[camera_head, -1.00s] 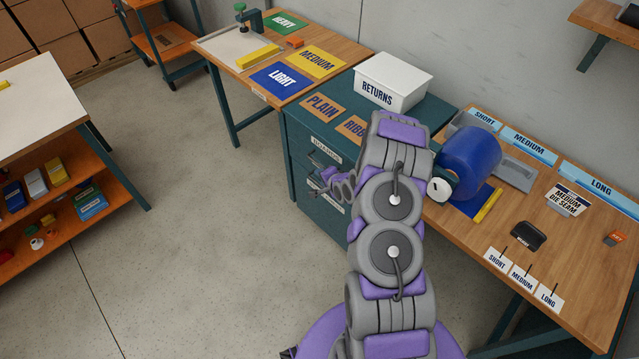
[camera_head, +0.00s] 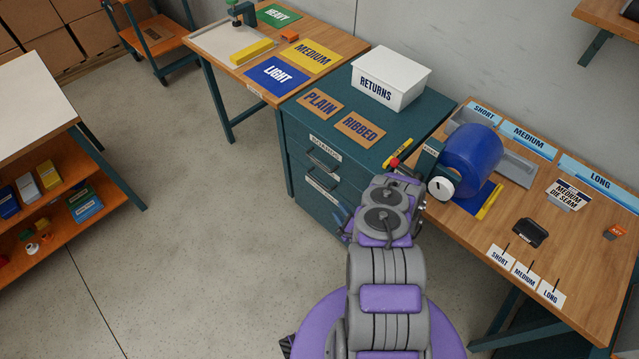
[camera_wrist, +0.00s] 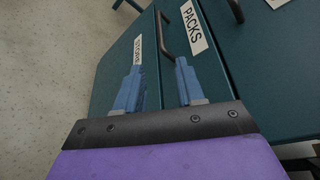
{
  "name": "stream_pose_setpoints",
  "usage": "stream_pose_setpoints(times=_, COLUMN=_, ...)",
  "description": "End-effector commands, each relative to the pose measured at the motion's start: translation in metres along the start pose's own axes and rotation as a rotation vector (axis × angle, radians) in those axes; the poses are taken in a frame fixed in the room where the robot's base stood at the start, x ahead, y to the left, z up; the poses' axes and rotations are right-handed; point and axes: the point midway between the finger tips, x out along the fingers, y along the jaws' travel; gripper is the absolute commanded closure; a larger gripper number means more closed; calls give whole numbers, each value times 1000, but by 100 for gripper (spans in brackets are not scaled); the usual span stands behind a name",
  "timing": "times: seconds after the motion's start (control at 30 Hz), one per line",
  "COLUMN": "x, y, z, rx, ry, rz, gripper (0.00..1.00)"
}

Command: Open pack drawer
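The drawer labelled PACKS (camera_wrist: 208,52) is in the dark green cabinet (camera_head: 385,118) and looks shut. In the wrist view its white label (camera_wrist: 195,27) sits beside a dark bar handle (camera_wrist: 165,38). My gripper (camera_wrist: 158,66) is open and empty, with two blue fingers apart. The fingertips are near the handle's close end, the right one nearest; I cannot tell if it touches. In the head view my gripper (camera_head: 344,222) is low in front of the cabinet's front, mostly hidden by my arm.
A white RETURNS box (camera_head: 390,80) stands on the cabinet, near PLAIN and RIBBED labels. Right is a wooden bench (camera_head: 465,235) with a blue cylinder (camera_head: 472,158). A shelf unit (camera_head: 70,170) stands left. The floor (camera_head: 200,215) between is clear.

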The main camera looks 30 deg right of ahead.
Motion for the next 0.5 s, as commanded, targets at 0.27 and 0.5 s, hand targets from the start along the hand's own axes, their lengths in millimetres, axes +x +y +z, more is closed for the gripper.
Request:
stream_pose_setpoints(times=0.27, x=39, y=3, z=0, rx=0, ry=-7, rz=0, gripper=62)
stream_pose_setpoints(times=0.5, x=87, y=3, z=1, rx=-3, ry=-7, rz=-1, gripper=62)
